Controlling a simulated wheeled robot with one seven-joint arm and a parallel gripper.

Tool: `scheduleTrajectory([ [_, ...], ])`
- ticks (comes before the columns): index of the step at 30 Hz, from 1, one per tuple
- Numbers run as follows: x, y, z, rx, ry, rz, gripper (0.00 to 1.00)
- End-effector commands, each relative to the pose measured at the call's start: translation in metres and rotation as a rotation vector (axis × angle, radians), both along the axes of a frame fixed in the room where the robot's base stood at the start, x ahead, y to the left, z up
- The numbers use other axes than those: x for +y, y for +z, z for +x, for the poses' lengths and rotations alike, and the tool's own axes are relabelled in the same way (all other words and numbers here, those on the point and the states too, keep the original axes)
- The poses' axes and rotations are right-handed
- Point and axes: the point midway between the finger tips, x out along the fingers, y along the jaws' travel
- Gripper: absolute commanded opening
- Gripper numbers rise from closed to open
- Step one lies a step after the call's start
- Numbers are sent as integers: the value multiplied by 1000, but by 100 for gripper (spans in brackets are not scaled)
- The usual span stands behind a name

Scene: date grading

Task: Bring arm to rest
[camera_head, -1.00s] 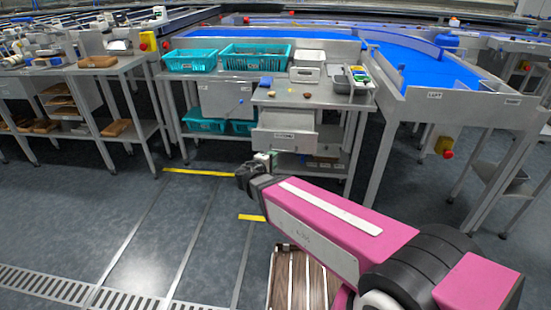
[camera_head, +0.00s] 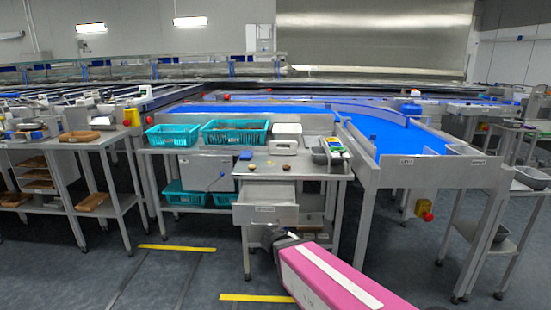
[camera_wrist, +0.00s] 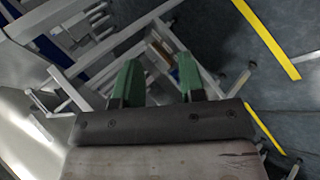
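My pink arm reaches into the bottom of the head view, in front of the grading table (camera_head: 325,168). My gripper shows in the wrist view (camera_wrist: 158,82), with two green fingers standing apart. Nothing shows between the fingers, so it is open and empty. The fingertips cannot be made out there.
The table has a protruding drawer (camera_head: 265,213), teal crates (camera_head: 232,139), a white container (camera_head: 287,131) and a grey tray (camera_head: 320,157). A blue conveyor (camera_head: 400,135) stands right, a side table (camera_head: 105,141) left. Floor at front left is clear, with yellow strips (camera_head: 177,248).

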Motion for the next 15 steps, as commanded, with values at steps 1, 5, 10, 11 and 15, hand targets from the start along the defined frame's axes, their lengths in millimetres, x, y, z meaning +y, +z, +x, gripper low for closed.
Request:
scheduleTrajectory([
  [1, -16, -5, -5, 29, -53, 51, 37],
  [5, -46, -18, -18, 105, -185, 197, 37],
  [10, -75, -29, -35, 187, -341, 403, 37],
  [11, -79, -31, -38, 199, -366, 439, 37],
  [15, -94, -33, -48, 243, -468, 601, 37],
])
